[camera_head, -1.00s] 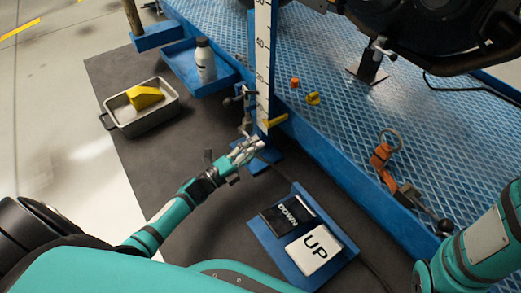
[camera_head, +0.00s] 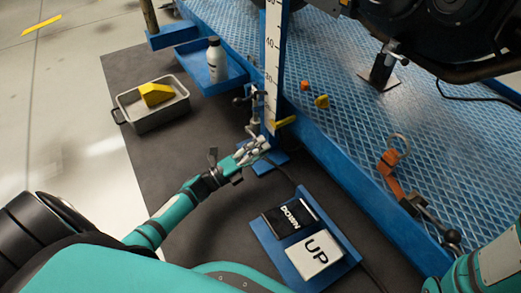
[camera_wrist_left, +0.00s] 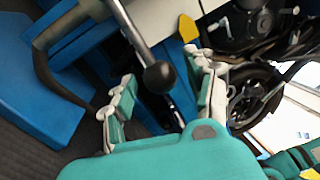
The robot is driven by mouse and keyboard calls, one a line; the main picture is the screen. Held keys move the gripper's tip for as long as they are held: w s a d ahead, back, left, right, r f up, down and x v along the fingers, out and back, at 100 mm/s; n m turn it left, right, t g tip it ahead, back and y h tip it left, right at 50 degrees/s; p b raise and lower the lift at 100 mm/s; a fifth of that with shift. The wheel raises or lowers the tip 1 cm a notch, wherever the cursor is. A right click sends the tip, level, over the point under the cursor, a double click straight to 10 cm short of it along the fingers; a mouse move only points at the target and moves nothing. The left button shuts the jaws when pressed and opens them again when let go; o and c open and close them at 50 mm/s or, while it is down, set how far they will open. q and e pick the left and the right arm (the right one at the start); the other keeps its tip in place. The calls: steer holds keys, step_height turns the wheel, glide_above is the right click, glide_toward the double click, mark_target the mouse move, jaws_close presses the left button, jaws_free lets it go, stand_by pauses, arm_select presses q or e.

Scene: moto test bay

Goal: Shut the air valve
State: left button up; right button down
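A metal lever with a black ball knob (camera_wrist_left: 160,76) shows close up in the left wrist view, between and beyond my fingers. It appears to belong to the fitting (camera_head: 254,104) on the blue post with the white scale. A yellow handle (camera_head: 285,121) sticks out low on that post, and a yellow piece (camera_wrist_left: 188,28) shows in the wrist view. I cannot tell which of these is the air valve's handle. My left gripper (camera_head: 255,150) is at the foot of the post, below the fitting. Its fingers (camera_wrist_left: 160,100) are apart, with no clear contact on the knob. My right gripper is out of view.
A blue pedal plate with DOWN (camera_head: 290,217) and UP (camera_head: 314,254) pads lies on the dark mat. The blue lift platform (camera_head: 345,125) rises behind. A grey tray (camera_head: 160,116) with a yellow block and a blue shelf (camera_head: 190,64) with a bottle stand left.

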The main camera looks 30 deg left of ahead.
arm_select(q)
steer(key=v, duration=1.2)
stand_by(0.4)
